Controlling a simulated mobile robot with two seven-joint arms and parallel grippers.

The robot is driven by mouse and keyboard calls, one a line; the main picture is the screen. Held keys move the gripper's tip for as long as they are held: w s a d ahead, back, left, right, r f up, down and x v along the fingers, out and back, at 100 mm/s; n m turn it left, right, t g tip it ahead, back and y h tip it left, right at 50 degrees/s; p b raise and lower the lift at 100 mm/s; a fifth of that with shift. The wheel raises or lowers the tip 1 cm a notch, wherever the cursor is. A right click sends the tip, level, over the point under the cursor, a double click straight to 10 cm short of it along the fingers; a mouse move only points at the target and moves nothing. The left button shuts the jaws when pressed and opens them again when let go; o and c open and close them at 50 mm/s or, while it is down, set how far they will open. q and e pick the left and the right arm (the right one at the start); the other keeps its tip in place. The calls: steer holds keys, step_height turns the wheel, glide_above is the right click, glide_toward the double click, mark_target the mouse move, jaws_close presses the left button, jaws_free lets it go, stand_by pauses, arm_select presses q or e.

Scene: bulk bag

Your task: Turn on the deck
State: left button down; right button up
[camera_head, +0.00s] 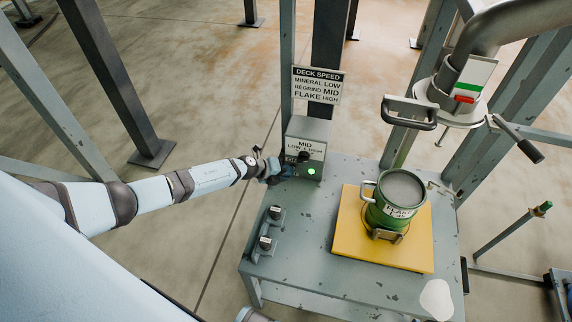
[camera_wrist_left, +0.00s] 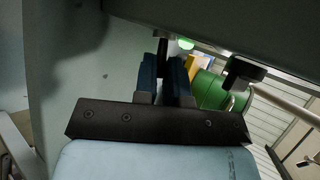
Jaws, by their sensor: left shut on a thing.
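A grey control box (camera_head: 306,146) stands at the back left of the grey table, its label reading MID, LOW and HIGH. It has a black knob (camera_head: 303,157) and a green lamp (camera_head: 311,171) that glows. My left gripper (camera_head: 273,169) is at the box's lower left side. In the wrist view the blue fingers of my left gripper (camera_wrist_left: 165,70) are close together below the box's dark edge. The knob (camera_wrist_left: 244,70) shows to the right of the fingers. My right gripper is not in view.
A DECK SPEED sign (camera_head: 318,86) hangs above the box. A green canister (camera_head: 393,204) stands on a yellow plate (camera_head: 414,253). Two small black-topped fixtures (camera_head: 266,243) sit at the table's left edge. A large pipe with a clamp handle (camera_head: 409,113) hangs above right.

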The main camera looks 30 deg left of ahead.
arm_select(q)
steer(key=shift+w+r+g+p, duration=0.1)
steer(key=shift+r+g+p, duration=0.4)
steer(key=shift+p, duration=0.55)
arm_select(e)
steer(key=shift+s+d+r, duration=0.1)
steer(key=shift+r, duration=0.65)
arm_select(q)
steer(key=shift+f+n+p, duration=0.15)
steer(key=shift+n+p, duration=0.2)
steer(key=shift+n, duration=0.05)
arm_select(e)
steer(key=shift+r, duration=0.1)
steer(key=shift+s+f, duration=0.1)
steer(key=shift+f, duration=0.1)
arm_select(q)
steer(key=c, duration=1.3)
jaws_free()
steer(key=shift+c, duration=0.2)
steer(key=shift+o, duration=0.7)
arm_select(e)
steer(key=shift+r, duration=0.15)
arm_select(q)
steer(key=shift+a+g, duration=0.1)
steer(key=shift+g, duration=0.2)
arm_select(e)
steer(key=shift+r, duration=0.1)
